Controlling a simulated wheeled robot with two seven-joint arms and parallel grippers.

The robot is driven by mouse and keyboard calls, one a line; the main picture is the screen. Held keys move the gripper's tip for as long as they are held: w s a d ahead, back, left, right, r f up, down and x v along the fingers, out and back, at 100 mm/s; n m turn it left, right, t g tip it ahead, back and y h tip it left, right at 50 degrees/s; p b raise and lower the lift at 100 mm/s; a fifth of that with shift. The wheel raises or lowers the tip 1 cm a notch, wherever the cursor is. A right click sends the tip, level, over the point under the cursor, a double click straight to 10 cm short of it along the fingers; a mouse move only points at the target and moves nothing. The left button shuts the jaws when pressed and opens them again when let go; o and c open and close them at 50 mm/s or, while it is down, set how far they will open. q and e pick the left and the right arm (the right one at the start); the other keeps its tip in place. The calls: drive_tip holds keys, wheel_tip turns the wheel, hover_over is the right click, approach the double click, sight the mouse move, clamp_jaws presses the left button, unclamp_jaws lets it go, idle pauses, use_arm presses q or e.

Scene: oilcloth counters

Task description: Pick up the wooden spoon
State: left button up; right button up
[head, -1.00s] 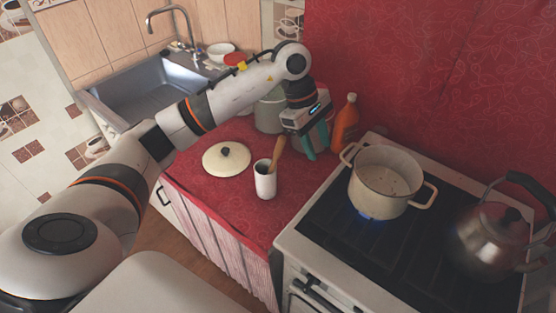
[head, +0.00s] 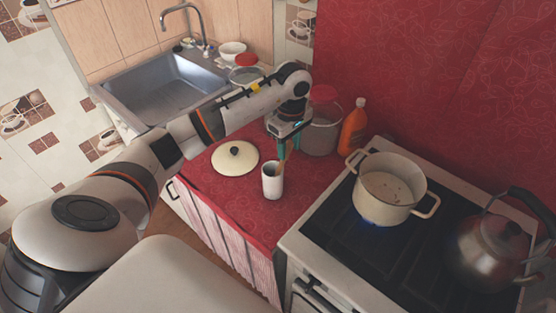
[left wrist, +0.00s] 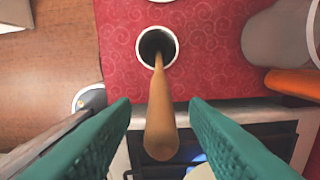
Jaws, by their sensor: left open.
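The wooden spoon (left wrist: 161,120) stands tilted in a white cup (head: 272,185) on the red counter. In the left wrist view its handle rises out of the cup (left wrist: 140,47) toward the camera, its end between the two green fingers. My left gripper (left wrist: 160,125) is open, one finger on each side of the handle, with gaps on both sides. In the head view the left gripper (head: 283,150) is just above the cup, and the spoon's top (head: 284,158) shows only in part beside the fingers. My right gripper is not in view.
A cream lid (head: 236,158) lies left of the cup. A clear container with a red lid (head: 322,135) and an orange bottle (head: 354,127) stand behind. A cream pot (head: 391,188) and a kettle (head: 490,250) are on the stove at right.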

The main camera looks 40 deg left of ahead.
sight(280, 168)
use_arm(q)
drive_tip(key=shift+f, duration=1.4)
clamp_jaws()
